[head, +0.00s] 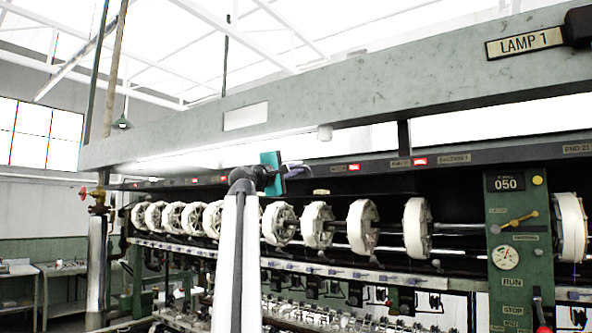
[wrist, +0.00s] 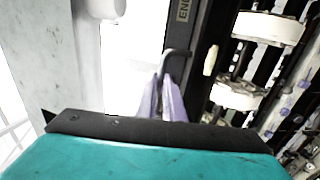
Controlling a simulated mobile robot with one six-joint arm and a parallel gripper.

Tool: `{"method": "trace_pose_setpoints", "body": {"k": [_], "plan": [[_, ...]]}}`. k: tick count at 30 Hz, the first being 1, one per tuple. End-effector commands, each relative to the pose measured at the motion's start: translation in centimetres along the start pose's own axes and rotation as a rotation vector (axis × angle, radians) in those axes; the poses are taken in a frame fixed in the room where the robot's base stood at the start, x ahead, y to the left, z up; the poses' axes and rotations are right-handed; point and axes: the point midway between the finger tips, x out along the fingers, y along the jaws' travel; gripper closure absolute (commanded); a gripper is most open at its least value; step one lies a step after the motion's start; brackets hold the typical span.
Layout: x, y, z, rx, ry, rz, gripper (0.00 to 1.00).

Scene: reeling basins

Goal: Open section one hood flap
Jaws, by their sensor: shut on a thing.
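The hood flap appears to be the long dark band (head: 515,156) under the green lamp beam, with small labels and red lit tags; I cannot tell where section one begins or ends. In the wrist view the dark band (wrist: 205,35) runs up the picture, with a grey bent handle (wrist: 178,52) at its edge. My gripper (head: 298,168) is up at this band in the head view. Its pale purple fingers (wrist: 166,98) are shut on the handle in the wrist view. The fingers' lower part is hidden behind my teal and black wrist housing.
The lamp beam (head: 330,104) with a "LAMP 1" plate (head: 524,43) runs just above the band. White reels (head: 362,226) line the machine below. A green control post (head: 515,255) stands at right. A vertical pipe (head: 97,260) with a red valve stands at left.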

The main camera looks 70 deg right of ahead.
Motion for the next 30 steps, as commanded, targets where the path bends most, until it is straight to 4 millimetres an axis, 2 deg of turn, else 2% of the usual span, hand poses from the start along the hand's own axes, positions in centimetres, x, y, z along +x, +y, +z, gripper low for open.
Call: {"method": "trace_pose_setpoints", "body": {"k": [3, 4, 6, 17, 30], "plan": [[0.0, 0.1, 0.1, -0.002, -0.001, 0.002, 1.00], [0.0, 0.1, 0.1, -0.002, -0.001, 0.002, 0.87], [0.0, 0.1, 0.1, -0.001, -0.001, 0.001, 0.78], [-0.4, 0.0, 0.0, 0.000, 0.000, 0.001, 0.78], [-4.4, -0.2, 0.0, 0.000, 0.001, 0.000, 0.78]]}}
